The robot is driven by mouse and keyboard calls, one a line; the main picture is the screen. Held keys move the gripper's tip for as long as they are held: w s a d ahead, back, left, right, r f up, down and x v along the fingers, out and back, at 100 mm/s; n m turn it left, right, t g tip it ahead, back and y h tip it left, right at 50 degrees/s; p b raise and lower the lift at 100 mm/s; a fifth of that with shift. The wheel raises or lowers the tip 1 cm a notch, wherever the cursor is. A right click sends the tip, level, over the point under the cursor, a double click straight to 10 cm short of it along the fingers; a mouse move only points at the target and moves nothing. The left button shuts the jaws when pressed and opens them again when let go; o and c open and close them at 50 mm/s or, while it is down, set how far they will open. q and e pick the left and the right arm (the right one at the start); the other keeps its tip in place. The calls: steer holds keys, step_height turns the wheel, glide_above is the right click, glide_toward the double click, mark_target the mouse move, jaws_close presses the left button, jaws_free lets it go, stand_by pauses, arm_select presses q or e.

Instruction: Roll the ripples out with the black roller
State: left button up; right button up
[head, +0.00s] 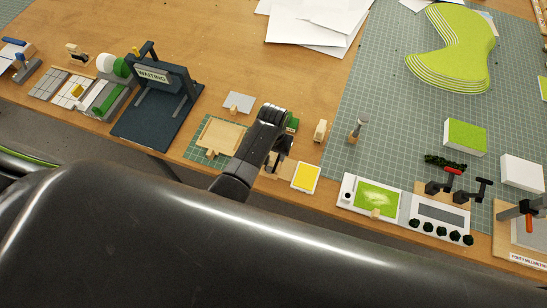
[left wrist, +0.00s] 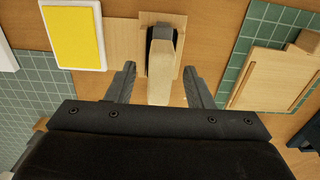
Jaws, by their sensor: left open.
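The black roller (left wrist: 161,31) lies on a small wooden plate in the left wrist view, with its pale wooden handle (left wrist: 160,72) pointing toward me. My left gripper (left wrist: 159,70) is open, with one finger on each side of the handle and gaps to both. In the head view my left gripper (head: 277,160) hangs over the wooden plate and hides most of the roller. A green panel (head: 366,195) with a pale, uneven patch sits in a white board at the lower right; the patch may be the ripples. My right gripper is not in view.
A yellow pad in a white frame (head: 306,177) lies right of the plate. A wooden tray (head: 222,134) on a green mat lies to its left. A dark stand marked WAITING (head: 153,75) stands farther left. Bare wood lies behind.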

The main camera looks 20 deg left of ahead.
arm_select(q)
jaws_close()
step_height(320, 180, up, 3)
steer(key=p, duration=0.3)
steer(key=shift+f, duration=0.2)
steer(key=shift+r, duration=1.75)
